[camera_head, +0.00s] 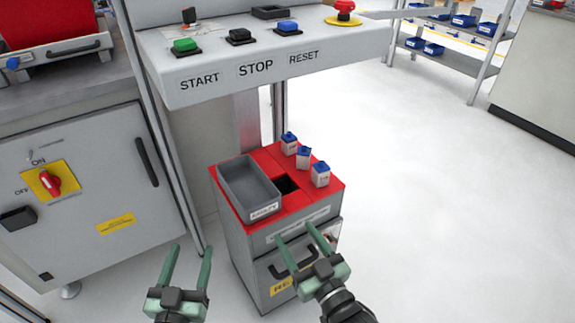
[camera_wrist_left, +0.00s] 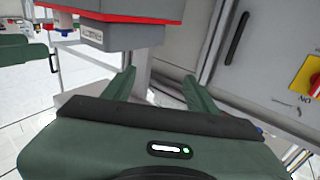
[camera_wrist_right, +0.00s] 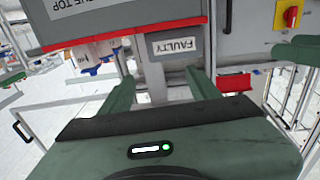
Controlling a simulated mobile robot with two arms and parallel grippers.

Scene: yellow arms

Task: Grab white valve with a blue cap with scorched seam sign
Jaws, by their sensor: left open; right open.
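Three small white valves with blue caps stand in a row along the right side of the red-topped cabinet: a far one (camera_head: 289,141), a middle one (camera_head: 303,158) and a near one (camera_head: 320,175). Their markings are too small to read, so I cannot tell which bears the scorched seam sign. White valve bodies also show, partly cut off, in the right wrist view (camera_wrist_right: 84,54). My left gripper (camera_head: 191,256) is open and empty, left of the cabinet. My right gripper (camera_head: 297,240) is open and empty in front of the cabinet, nearer than the valves.
A grey bin (camera_head: 232,173) labelled FAULTY sits on the left of the red cabinet top (camera_head: 270,158), beside a dark square opening (camera_head: 286,185). A button panel (camera_head: 200,80) overhangs behind. A grey switch cabinet (camera_head: 90,220) stands left. The floor to the right is clear.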

